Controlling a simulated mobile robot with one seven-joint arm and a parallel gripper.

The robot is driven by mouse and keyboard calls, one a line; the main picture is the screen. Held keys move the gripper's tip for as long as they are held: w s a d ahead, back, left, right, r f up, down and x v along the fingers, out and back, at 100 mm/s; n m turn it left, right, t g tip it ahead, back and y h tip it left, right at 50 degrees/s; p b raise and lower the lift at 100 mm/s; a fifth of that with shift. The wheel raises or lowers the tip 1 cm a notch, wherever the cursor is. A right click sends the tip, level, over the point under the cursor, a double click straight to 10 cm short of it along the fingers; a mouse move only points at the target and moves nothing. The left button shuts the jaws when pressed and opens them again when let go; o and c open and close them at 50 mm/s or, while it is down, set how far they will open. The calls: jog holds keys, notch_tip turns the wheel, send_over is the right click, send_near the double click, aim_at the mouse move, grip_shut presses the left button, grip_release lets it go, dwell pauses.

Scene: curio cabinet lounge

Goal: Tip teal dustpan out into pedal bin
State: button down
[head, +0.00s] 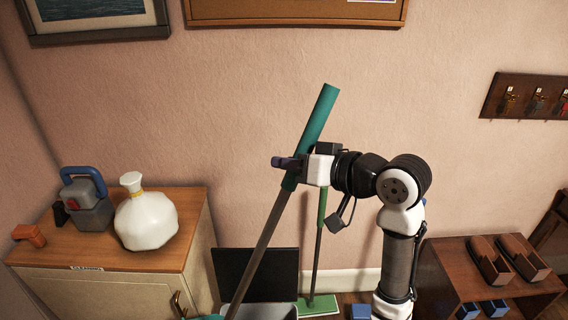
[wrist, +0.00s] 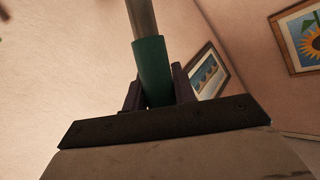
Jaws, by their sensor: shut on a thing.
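The teal dustpan has a long grey pole with a teal grip (head: 321,110) at its top. My gripper (head: 288,165) is shut around the lower part of that grip, and the pole slants down to the left. In the wrist view my gripper's fingers (wrist: 157,90) lie on both sides of the teal grip (wrist: 151,62). Only a teal sliver of the pan (head: 208,317) shows at the bottom edge, so its contents are hidden. The pedal bin (head: 275,309) seems to be the grey container at the bottom, with a dark raised lid (head: 240,265); the pole crosses in front of it.
A green-handled mop (head: 319,240) leans against the wall behind. A low shoe rack (head: 450,255) stands at right.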

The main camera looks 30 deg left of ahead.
jog(key=w+d+f+m, duration=0.1)
jog(key=w+d+f, duration=0.2)
jog(key=w, duration=0.5)
jog(key=w+d+f+m+y+b, duration=0.1)
jog(key=w+d+f, duration=0.3)
jog(key=w, duration=0.3)
jog(key=w+d+f+m+g+y+b, duration=0.1)
jog(key=w+d+f, duration=0.3)
jog(key=w+d, duration=0.2)
jog(key=shift+w+m, duration=0.3)
jog(key=shift+w, duration=1)
dwell(1.9)
jog(key=shift+w, duration=0.1)
jog(key=shift+d+r, duration=0.15)
dwell(1.3)
